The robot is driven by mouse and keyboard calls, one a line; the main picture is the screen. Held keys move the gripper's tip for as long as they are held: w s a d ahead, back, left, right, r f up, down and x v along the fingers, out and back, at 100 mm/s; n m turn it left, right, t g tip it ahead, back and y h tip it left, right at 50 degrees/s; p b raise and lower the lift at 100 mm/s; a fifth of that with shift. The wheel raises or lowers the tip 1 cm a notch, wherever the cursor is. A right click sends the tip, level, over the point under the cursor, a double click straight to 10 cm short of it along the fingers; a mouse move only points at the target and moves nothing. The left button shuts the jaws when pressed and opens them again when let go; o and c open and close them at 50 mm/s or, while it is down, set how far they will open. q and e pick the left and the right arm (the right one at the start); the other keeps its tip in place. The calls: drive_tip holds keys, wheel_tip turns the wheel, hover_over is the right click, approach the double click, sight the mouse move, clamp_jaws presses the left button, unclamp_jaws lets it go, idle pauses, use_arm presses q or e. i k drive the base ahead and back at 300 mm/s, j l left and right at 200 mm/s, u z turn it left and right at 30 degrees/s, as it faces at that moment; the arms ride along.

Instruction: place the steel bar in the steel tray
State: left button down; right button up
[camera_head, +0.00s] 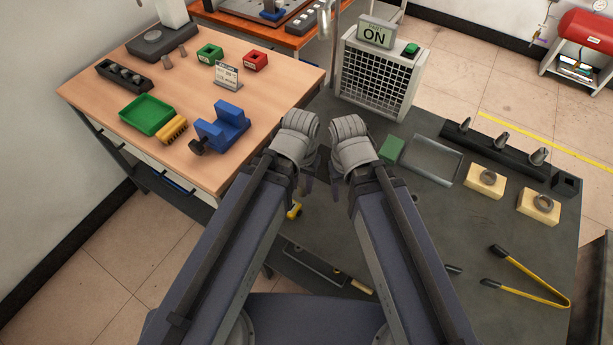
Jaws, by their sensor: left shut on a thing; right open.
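The steel tray (431,158) is a shallow grey tray lying on the dark table, right of my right gripper. It looks empty. My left gripper (307,187) is shut over the dark table's left edge; what it holds is hidden behind its own wrist. I cannot make out the steel bar for sure. A short dark rod (453,269) lies on the dark table left of the tongs; I cannot tell whether it is the bar. My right gripper (336,190) is open beside the left one, its fingers mostly hidden by its wrist.
A green block (391,149) sits just left of the tray. A black holder (494,146) with metal pieces, two yellow blocks (485,182) and yellow-handled tongs (528,278) are to the right. A fan-like unit (378,78) stands behind. The wooden table (110,100) is at left.

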sight(430, 162)
drive_tip(key=k+j, duration=0.3)
drive_tip(key=k, duration=0.25)
drive_tip(key=i+j, duration=0.45)
drive_tip(key=i+z, duration=0.1)
drive_tip(key=z, duration=2)
